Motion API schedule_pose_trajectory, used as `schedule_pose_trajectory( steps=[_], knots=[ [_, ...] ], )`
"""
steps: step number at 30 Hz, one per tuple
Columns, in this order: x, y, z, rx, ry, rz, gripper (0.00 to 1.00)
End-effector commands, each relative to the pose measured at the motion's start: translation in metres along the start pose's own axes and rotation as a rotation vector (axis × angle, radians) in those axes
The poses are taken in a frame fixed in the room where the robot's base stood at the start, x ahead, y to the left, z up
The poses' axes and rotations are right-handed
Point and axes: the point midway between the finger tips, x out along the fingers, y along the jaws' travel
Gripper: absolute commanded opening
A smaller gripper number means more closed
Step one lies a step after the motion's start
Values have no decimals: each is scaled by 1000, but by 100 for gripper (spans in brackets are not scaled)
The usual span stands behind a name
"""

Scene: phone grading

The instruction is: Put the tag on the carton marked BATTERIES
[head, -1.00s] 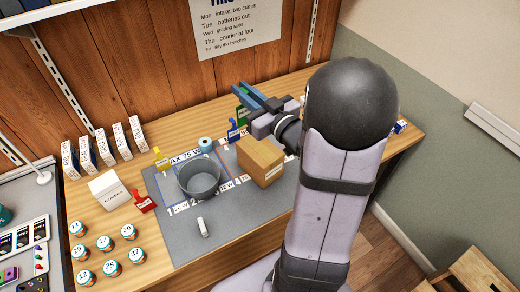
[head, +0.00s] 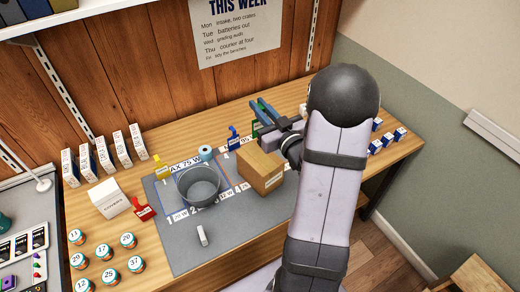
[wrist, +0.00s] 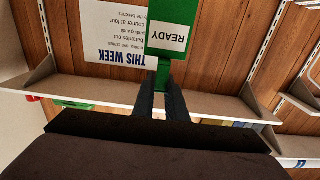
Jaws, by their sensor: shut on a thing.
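A closed brown carton (head: 262,168) stands on the grey mat's right part, to the near side of my gripper. It has a small white label on its front, too small to read. A white carton (head: 108,197) at the left appears to read COVERS. I cannot read BATTERIES on either carton.
A grey bucket (head: 199,186) stands on the mat (head: 185,252), left of the brown carton. Yellow (head: 161,165), blue (head: 234,134) and red (head: 143,208) tags stand around it. Several numbered jars (head: 103,243) are front left. Several small blue-white boxes (head: 387,140) are at right.

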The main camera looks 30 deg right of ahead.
Motion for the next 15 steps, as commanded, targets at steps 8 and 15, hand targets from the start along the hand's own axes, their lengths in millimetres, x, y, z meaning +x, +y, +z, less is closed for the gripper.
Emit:
schedule_pose_trajectory(
  steps=[8, 15],
  knots=[
    [0, 0, 30, 5, -4, 1, 0],
    [-1, 0, 54, 2, -2, 0, 0]
  ],
)
